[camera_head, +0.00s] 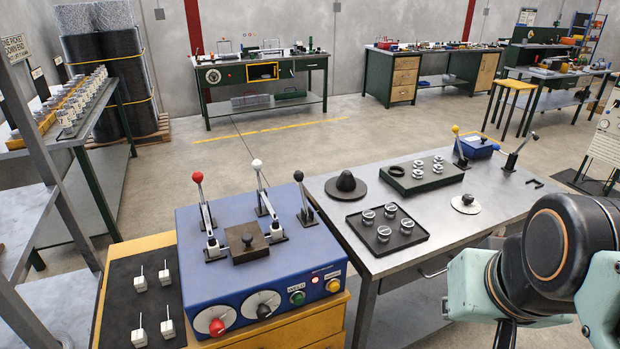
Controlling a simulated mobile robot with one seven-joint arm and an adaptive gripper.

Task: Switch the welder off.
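The welder, as I take it, is a blue box (185,239) on a yellow cabinet at the lower middle. On top it has a red-knobbed lever (198,178), a white-knobbed lever (257,164), a black-knobbed lever (299,177) and a dark block (247,245). Its front has a red-centred dial (217,327), a black-centred dial (263,310), a green button (297,298) and a yellow-rimmed button (333,285). A small red light (315,280) appears lit. My arm is at the lower right, apart from the welder. My gripper is not visible.
A metal table (455,222) right of the welder holds a black tray (362,239), a green block (425,185) and a blue lever device (477,148). A dark mat (118,290) with small white pieces lies left of the welder. Open floor lies behind.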

